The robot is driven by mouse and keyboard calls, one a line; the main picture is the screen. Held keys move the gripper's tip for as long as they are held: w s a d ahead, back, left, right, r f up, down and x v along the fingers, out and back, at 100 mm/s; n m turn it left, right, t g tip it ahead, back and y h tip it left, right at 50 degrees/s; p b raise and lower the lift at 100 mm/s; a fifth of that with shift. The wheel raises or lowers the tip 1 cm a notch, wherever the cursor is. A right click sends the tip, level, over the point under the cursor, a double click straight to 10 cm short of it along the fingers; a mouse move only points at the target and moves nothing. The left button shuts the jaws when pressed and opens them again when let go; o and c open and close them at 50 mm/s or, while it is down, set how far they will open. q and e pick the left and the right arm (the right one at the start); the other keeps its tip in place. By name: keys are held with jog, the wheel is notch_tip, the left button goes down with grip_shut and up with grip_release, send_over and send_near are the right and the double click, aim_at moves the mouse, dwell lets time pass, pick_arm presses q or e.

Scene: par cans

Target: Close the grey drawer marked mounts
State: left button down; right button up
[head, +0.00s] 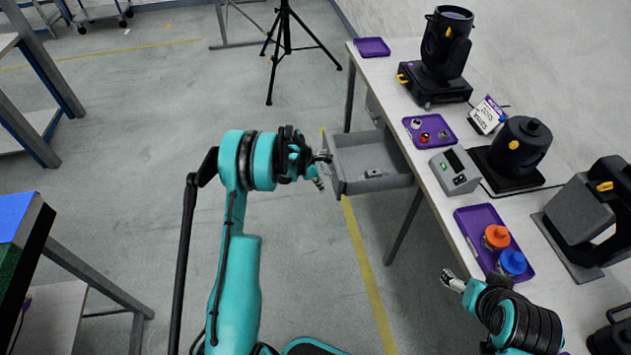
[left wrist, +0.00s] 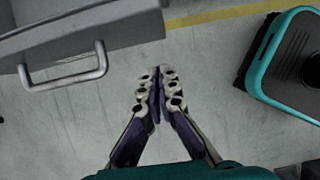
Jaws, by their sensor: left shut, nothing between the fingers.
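The grey drawer (head: 343,186) is pulled out from under the long table, and its open inside shows in the head view. A small grey item (head: 373,173) lies in it. No marking on the drawer can be read. In the left wrist view the drawer front (left wrist: 110,35) and its bar handle (left wrist: 65,80) are at the upper left. My left gripper (head: 322,170) is shut and empty in front of the drawer. In the left wrist view its fingertips (left wrist: 157,78) are together, to the right of the handle and apart from it. My right gripper (head: 449,278) is near the table's front edge; its fingers are too small to judge.
The table (head: 425,185) carries stage lights, a grey box with a display (head: 455,170), and purple trays, one holding orange (head: 497,236) and blue (head: 512,262) items. A black tripod (head: 287,45) stands behind.

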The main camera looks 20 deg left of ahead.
pick_arm(q)
jog(key=w+d, duration=0.2)
jog(key=d, duration=0.1)
jog(key=shift+r+b, duration=0.15)
jog(key=shift+b, duration=0.25)
pick_arm(e)
jog(key=shift+f, duration=0.6)
pick_arm(q)
jog(key=shift+d, duration=0.15)
